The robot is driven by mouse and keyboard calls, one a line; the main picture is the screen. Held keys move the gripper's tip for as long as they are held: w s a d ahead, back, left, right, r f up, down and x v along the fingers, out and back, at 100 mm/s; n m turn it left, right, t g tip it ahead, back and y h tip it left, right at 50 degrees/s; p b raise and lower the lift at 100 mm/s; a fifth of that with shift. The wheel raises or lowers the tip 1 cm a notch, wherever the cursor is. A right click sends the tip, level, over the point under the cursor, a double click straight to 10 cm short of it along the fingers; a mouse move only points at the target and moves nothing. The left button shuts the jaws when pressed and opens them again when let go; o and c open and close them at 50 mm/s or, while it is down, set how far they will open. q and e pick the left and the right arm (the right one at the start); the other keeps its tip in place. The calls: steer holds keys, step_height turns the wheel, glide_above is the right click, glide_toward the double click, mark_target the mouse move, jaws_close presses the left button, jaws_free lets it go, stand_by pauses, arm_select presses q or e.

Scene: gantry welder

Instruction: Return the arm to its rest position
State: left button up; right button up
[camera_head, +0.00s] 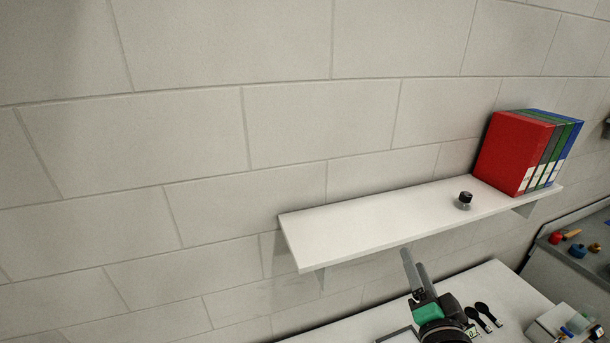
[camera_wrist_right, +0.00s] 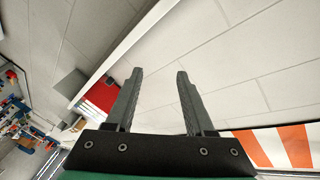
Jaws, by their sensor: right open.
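My right gripper (camera_head: 413,268) is in the lower right of the head view, in front of and below the white shelf's front edge, pointing up. In the right wrist view its two fingers (camera_wrist_right: 159,75) stand apart with nothing between them, against the pale block wall. My left gripper is not in either view.
A white wall shelf (camera_head: 370,224) carries a small dark-capped jar (camera_head: 464,200) and several binders (camera_head: 517,152) at its right end. Below is a white table (camera_head: 506,286) with dark spoon-like items (camera_head: 483,314). A grey bench with coloured objects stands at the far right.

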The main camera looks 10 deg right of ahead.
steer(key=s+a+r+n+t+y, duration=0.1)
steer(key=s+a+r+n+t, duration=0.15)
steer(key=r, duration=0.85)
steer(key=s+a+r+n+t+y, duration=0.1)
steer(key=s+a+r+t, duration=0.25)
steer(key=r, duration=0.85)
steer(key=s+a+r+n+t+y, duration=0.3)
steer(key=s+r+n+t+y, duration=0.1)
steer(key=s+r+n, duration=0.5)
steer(key=shift+s+a+r, duration=0.2)
steer(key=shift+s+r, duration=0.1)
steer(key=shift+r, duration=0.4)
